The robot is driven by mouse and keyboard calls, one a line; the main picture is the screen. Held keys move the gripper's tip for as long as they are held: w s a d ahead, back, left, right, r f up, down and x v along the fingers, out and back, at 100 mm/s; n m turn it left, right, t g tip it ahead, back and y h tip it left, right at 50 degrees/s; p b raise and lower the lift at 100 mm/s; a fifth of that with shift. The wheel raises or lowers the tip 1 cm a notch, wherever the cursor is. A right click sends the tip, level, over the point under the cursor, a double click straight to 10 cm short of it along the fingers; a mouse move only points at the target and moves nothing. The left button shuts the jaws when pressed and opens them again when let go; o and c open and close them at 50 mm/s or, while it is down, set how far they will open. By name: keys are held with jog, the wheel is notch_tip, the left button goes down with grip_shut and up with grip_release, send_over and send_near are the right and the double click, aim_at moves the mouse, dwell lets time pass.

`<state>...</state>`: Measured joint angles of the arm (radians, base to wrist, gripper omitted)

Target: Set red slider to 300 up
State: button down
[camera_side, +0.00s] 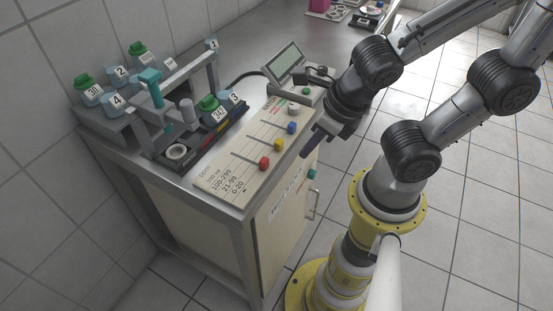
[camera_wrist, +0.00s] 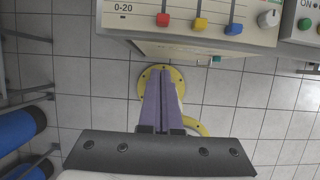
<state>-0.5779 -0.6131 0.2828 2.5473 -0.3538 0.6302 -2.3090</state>
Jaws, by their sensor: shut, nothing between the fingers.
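The red slider (camera_side: 264,162) is the knob nearest the ppm scale on the cream control panel (camera_side: 225,190). In the wrist view the red slider (camera_wrist: 162,19) sits at the panel's front edge, beside the "0-20" label. The scale's top line appears to be 300 up, at the far end of the slots. My gripper (camera_side: 306,152) is off the front edge of the panel, to the right of the sliders and apart from them. In the wrist view its purple fingers (camera_wrist: 162,84) are together and empty, pointing toward the panel edge below the red slider.
A yellow slider (camera_side: 278,145) and a blue slider (camera_side: 291,128) stand beside the red one, then a grey dial (camera_wrist: 268,18) and a green button (camera_wrist: 304,24). Numbered bottles and a rack (camera_side: 180,150) stand behind the panel. A screen (camera_side: 285,62) is at the far end.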

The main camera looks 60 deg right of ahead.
aim_at(250, 162)
jog(key=shift+w+f, duration=1.85)
jog(key=shift+f, duration=0.25)
jog(key=shift+w+f, duration=1.8)
jog(key=shift+f, duration=0.25)
jog(key=shift+w, duration=0.1)
jog(key=shift+w, duration=4.65)
jog(key=shift+s, duration=0.1)
jog(key=s, duration=0.3)
jog(key=shift+s, duration=0.4)
jog(key=v, duration=1)
